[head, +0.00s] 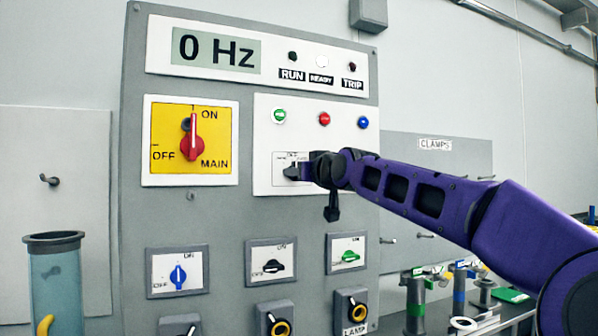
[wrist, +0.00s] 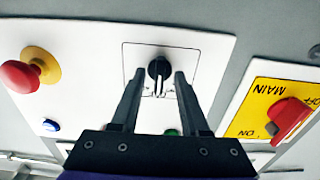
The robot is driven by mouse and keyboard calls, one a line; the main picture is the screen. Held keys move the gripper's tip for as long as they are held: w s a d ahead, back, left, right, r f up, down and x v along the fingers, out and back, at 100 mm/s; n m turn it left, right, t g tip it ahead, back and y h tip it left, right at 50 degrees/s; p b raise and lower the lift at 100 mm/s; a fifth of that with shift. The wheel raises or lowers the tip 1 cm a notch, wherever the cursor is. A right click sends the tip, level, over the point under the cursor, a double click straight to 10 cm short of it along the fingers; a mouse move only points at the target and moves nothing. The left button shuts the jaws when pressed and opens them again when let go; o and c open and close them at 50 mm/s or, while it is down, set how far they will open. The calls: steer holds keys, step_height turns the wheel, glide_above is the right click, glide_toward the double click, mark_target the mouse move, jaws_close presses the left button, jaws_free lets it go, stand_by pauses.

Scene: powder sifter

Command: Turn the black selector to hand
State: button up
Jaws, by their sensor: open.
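A black selector (wrist: 159,70) is on a small framed plate on the white panel. In the wrist view it lies between the fingertips of my gripper (wrist: 157,78), with a gap on each side. Its light pointer mark faces down in that view, roughly along the fingers. My gripper is open and empty, close in front of the plate. In the head view my gripper (head: 312,170) hides much of the selector's plate (head: 281,160), and the plate's lettering is too small to read.
A red main switch on yellow (head: 192,137) points to ON at the left. Green, red and blue buttons (head: 324,119) sit above the selector. A red mushroom button (wrist: 20,77) stands out in the wrist view. A lower row has another black selector (head: 273,266). The display reads 0 Hz.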

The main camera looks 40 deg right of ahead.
steer(key=shift+w, duration=0.15)
jaws_close()
steer(key=shift+n, duration=0.3)
stand_by(0.3)
steer(key=shift+n+p, duration=0.95)
steer(key=shift+n, duration=3.15)
